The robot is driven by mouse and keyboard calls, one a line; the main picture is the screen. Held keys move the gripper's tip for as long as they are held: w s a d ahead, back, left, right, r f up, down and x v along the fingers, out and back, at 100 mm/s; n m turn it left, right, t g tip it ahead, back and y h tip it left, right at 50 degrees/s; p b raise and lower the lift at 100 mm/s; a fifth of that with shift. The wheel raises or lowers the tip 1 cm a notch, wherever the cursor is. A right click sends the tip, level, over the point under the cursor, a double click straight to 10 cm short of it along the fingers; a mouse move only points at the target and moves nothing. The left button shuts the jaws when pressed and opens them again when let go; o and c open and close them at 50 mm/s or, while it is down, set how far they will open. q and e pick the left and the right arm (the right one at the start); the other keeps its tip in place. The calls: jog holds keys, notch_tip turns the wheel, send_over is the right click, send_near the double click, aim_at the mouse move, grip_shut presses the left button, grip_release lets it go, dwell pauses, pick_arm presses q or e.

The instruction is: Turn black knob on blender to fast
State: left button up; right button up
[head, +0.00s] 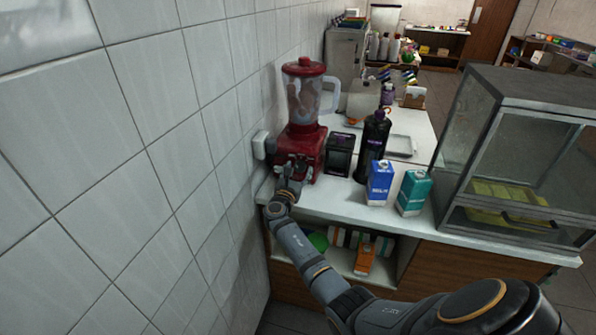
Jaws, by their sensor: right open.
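A red blender (304,142) stands at the back left of the white counter, close to the tiled wall. Its clear jar (305,100) has a red lid and a pale handle on the right. My right gripper (291,176) is at the front of the blender's red base, with its fingers open. The black knob cannot be made out; the gripper covers the lower front of the base. I cannot tell whether the fingers touch the knob. My left gripper is not in view.
A black box (339,155), a dark bottle (374,146), a blue carton (379,183) and a teal carton (413,193) stand right of the blender. A glass display case (520,150) is at the right. The tiled wall (160,170) is close on the left.

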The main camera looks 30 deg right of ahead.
jog(key=c, duration=1.2)
jog(key=shift+f, duration=0.1)
